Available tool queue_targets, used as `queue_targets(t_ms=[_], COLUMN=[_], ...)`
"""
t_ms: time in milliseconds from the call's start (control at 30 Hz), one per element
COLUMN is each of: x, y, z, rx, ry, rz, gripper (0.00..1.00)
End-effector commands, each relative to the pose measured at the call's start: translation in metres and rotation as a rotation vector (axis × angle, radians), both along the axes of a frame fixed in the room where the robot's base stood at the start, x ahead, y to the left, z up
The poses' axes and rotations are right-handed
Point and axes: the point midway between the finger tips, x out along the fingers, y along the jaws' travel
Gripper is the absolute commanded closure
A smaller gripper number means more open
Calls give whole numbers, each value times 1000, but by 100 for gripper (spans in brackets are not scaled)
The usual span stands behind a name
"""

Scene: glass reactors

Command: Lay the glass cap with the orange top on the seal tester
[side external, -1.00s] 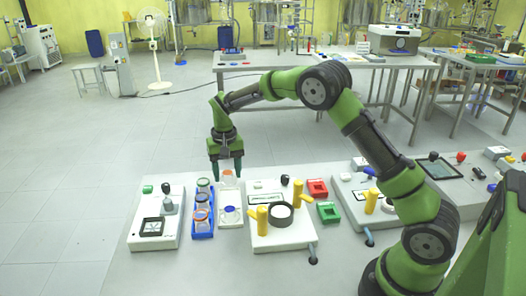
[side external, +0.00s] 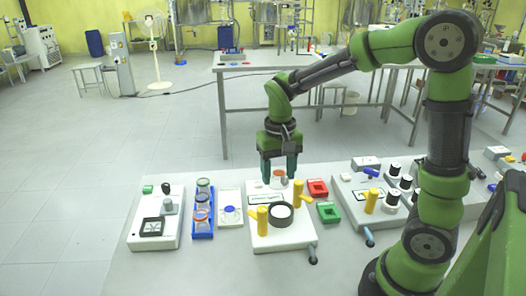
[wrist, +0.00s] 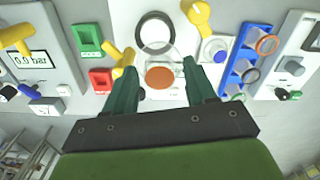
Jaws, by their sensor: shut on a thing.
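My gripper (side external: 279,172) is shut on the glass cap with the orange top (side external: 280,176), holding it above the back part of a white device (side external: 285,238). That device has a dark-rimmed ring (side external: 281,213) and two yellow handles; I take it for the seal tester, though I see no label naming it. In the wrist view the orange top (wrist: 159,77) lies between my fingertips (wrist: 160,75), and the ring (wrist: 155,33) shows beyond it, apart from the cap. The cap's clear glass is hard to make out.
Left of the device are a white tray (side external: 223,219) with a blue-topped piece (side external: 230,209) and a blue rack (side external: 201,232) of glass pieces. Red (side external: 318,187) and green (side external: 328,211) blocks stand at its right. The yellow handles (side external: 298,192) rise close to my gripper.

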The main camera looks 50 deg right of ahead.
Motion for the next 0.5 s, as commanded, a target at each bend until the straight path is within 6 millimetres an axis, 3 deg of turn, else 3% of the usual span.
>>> queue_targets(t_ms=[133, 500], x=[-11, -10], y=[0, -1], z=[-11, -40], rx=[1, -1], ry=[1, 3], rz=[-1, -3], gripper=[71, 71])
